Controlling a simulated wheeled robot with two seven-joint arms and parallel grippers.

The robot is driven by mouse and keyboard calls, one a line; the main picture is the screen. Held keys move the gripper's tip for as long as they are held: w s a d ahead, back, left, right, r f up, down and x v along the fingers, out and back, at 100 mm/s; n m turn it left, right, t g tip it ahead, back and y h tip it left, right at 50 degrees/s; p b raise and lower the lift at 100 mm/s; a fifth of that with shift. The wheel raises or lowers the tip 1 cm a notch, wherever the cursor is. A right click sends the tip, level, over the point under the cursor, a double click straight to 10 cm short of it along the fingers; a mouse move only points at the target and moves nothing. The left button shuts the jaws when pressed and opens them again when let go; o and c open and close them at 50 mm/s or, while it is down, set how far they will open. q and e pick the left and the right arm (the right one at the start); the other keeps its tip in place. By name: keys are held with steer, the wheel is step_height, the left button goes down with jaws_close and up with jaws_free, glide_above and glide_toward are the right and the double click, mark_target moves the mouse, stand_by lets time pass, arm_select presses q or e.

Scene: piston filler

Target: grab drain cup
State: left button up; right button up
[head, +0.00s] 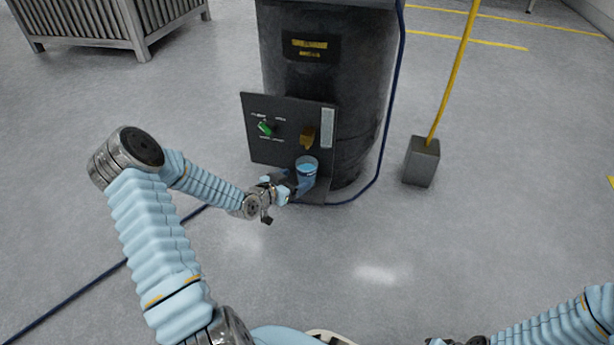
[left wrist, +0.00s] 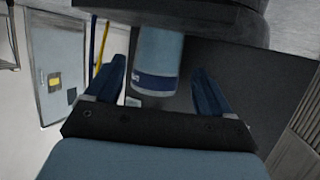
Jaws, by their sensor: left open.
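The drain cup (head: 307,168) is a light blue cup with a dark band. It stands upright on the small ledge below the brass tap of the black tank. My left gripper (head: 297,188) is open beside the cup, at its lower left in the head view. In the left wrist view the cup (left wrist: 157,62) shows between the two dark blue fingers of the gripper (left wrist: 159,68), with gaps on both sides. The cup's upper end is hidden there by the dark part above. Only part of my right arm shows at the bottom right, without its fingers.
The black tank (head: 325,75) carries a dark panel (head: 262,150) with a green knob (head: 266,128) and the brass tap (head: 307,137). A blue hose (head: 384,130) runs down the tank's right side. A grey block (head: 422,162) with a yellow pole stands right.

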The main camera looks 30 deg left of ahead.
mark_target(300, 178)
arm_select(q)
steer(key=b+x, duration=0.1)
steer(key=x, duration=0.4)
steer(key=shift+w+d+f, duration=0.1)
steer(key=shift+w, duration=0.1)
steer(key=c, duration=0.9)
